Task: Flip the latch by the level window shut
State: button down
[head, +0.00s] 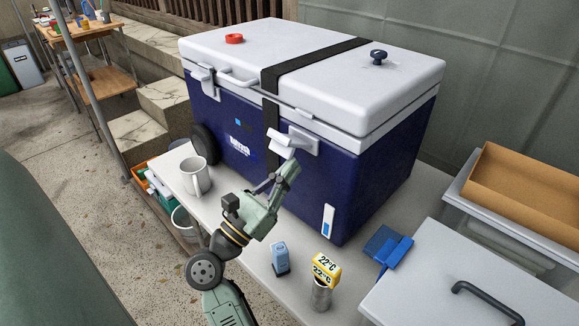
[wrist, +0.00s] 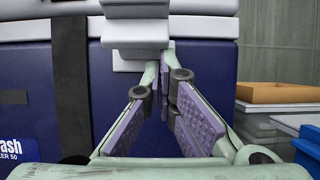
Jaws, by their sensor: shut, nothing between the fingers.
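A dark blue cooler (head: 350,176) with a white lid stands on a pale table. The level window (head: 328,220), a small white-framed strip with blue in it, is low on its front near the right corner. The latch by that window (head: 282,142) is white, and its flap sticks outward from the front below the lid. In the wrist view the latch flap (wrist: 135,33) is straight ahead, at the fingertips. My gripper (head: 284,172) is shut and empty, just below the flap; the wrist view shows its fingertips (wrist: 166,50) together. I cannot tell whether they touch the flap.
A second latch (head: 202,78) is at the cooler's left front. A black strap (head: 272,112) wraps the cooler. A mug (head: 196,177), a blue-grey block (head: 280,258), a yellow thermometer (head: 325,268) and a blue dustpan-like item (head: 388,246) stand around it. An orange-brown tray (head: 530,190) is right.

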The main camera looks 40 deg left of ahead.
aim_at(285, 146)
jog(key=shift+s+r, duration=0.3)
jog(key=shift+r, duration=2.35)
jog(key=shift+w+r+p, duration=0.3)
jog(key=shift+w+r, duration=0.1)
jog(key=shift+r, duration=0.45)
